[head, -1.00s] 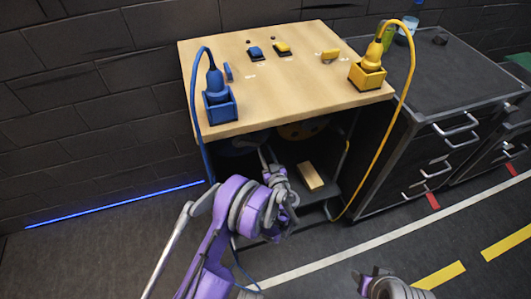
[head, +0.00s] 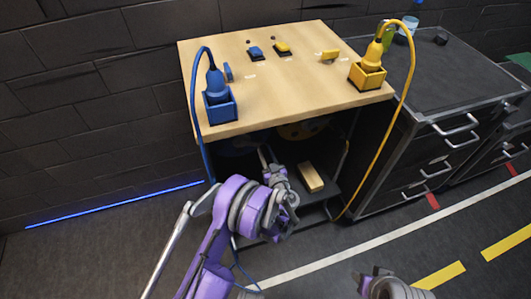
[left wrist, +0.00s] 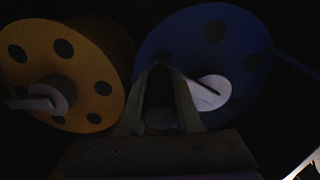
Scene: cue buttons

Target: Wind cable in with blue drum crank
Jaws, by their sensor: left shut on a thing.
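The blue drum (left wrist: 205,35) fills the upper right of the left wrist view, with a pale hub and crank arm (left wrist: 211,93) on its face. In the head view the drum is mostly lost in shadow under the bench. My left gripper (head: 267,160) reaches into the bench's open front. In the left wrist view its fingers (left wrist: 163,100) are shut on the dark crank handle (left wrist: 160,98). The blue cable (head: 196,105) runs from the blue plug (head: 215,82) down the bench's left side to the floor. My right arm (head: 388,286) shows only partly at the bottom edge.
An orange drum (left wrist: 60,75) with its own pale crank stands left of the blue one in the wrist view. A wooden block (head: 311,177) lies on the lower shelf. The yellow cable (head: 410,70) hangs on the right, beside a dark cabinet (head: 440,85). The floor in front is open.

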